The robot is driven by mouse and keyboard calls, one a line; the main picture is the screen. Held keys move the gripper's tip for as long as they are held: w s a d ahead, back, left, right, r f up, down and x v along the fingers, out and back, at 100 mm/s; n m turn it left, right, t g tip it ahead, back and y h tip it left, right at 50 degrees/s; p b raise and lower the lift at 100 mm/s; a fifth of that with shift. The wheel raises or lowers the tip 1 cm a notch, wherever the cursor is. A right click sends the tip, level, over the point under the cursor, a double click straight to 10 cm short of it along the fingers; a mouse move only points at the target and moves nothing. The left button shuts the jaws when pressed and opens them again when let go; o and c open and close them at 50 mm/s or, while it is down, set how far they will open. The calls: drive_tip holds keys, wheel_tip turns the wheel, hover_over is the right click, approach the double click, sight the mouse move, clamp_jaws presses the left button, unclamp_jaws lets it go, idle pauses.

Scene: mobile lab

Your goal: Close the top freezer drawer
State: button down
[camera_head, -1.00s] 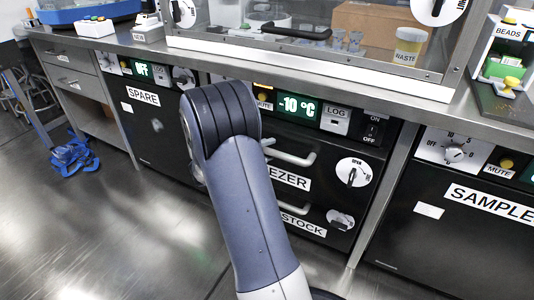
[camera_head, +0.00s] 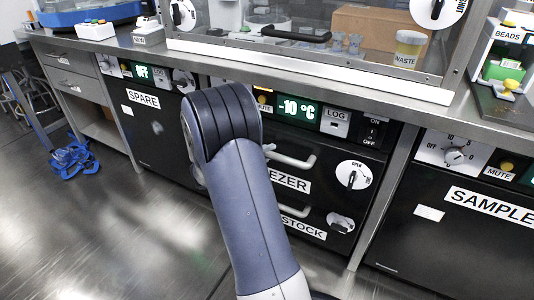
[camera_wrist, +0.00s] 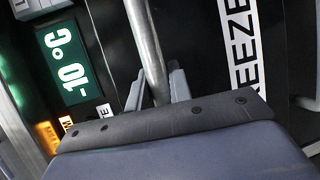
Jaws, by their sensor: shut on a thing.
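The top freezer drawer has a black front with a white label reading "EEZER" (camera_head: 288,182), partly hidden by my arm. Its pale bar handle (camera_head: 292,159) sticks out beside my arm, and it shows as a grey metal bar in the wrist view (camera_wrist: 147,42). A round white dial (camera_head: 354,175) marked "OPEN" sits on the right of the front. My gripper (camera_wrist: 159,88) has its two fingers on either side of the bar and is shut on it. I cannot tell how far out the drawer stands.
A lower drawer labelled "STOCK" (camera_head: 303,226) has its own handle and dial. Above are the green -10 °C display (camera_head: 298,110) and a steel worktop edge (camera_head: 300,85). A "SPARE" cabinet (camera_head: 144,99) is left, a "SAMPLE" cabinet (camera_head: 492,204) right. Open floor (camera_head: 110,225) lies front left.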

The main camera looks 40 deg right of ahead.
drive_tip(key=d, duration=0.1)
drive_tip(key=w+d, duration=0.1)
drive_tip(key=d+b, duration=0.1)
drive_tip(key=shift+w+d, duration=0.35)
drive_tip(key=shift+d, duration=0.05)
drive_tip(key=c, duration=1.3)
unclamp_jaws()
drive_tip(key=shift+d, duration=0.15)
